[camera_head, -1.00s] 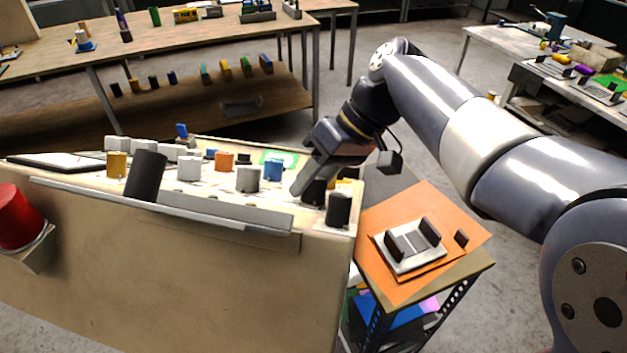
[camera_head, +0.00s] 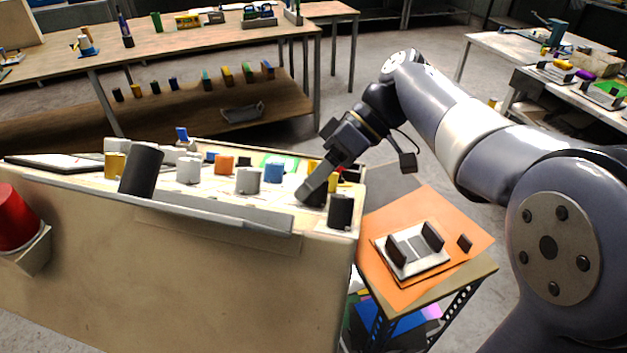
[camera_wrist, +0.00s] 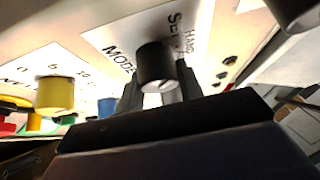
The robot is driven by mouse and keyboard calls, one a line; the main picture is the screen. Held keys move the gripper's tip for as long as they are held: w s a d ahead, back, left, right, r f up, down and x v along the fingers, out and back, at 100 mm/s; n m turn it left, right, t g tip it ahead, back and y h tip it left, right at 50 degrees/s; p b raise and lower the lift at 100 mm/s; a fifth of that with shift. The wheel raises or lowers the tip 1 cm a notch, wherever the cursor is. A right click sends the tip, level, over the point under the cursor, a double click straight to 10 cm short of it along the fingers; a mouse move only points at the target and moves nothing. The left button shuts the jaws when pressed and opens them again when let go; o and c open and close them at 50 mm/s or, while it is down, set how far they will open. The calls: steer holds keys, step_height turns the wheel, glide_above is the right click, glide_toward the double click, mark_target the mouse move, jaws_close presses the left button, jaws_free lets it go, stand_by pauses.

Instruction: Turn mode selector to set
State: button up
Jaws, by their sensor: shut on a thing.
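The mode selector (camera_wrist: 157,62) is a black round knob on a white label plate (camera_wrist: 115,45) in the wrist view. The plate reads MODE, SET and HAND, partly covered by the knob. A small pale mark shows low on the knob's face; I cannot tell which position it points to. My gripper (camera_wrist: 160,88) has one finger on each side of the knob and is shut on it. In the head view my gripper (camera_head: 312,193) reaches down to the right end of the console panel, and its fingers mostly hide the selector.
Another black knob (camera_head: 340,211) stands close in front of my gripper. Blue (camera_head: 273,172), grey (camera_head: 248,180) and orange (camera_head: 224,163) knobs stand to the left. A yellow knob (camera_wrist: 55,95) shows in the wrist view. A side stand with an orange sheet (camera_head: 440,205) is at the right.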

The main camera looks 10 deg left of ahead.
steer(key=o, duration=1)
steer(key=p+v, duration=0.2)
steer(key=v, duration=0.8)
steer(key=shift+w+d+r, duration=0.25)
steer(key=shift+f, duration=0.1)
steer(key=b+x, duration=0.2)
steer(key=x, duration=0.8)
steer(key=shift+s+a+f, duration=0.15)
steer(key=shift+s+a, duration=0.1)
steer(key=shift+s, duration=0.05)
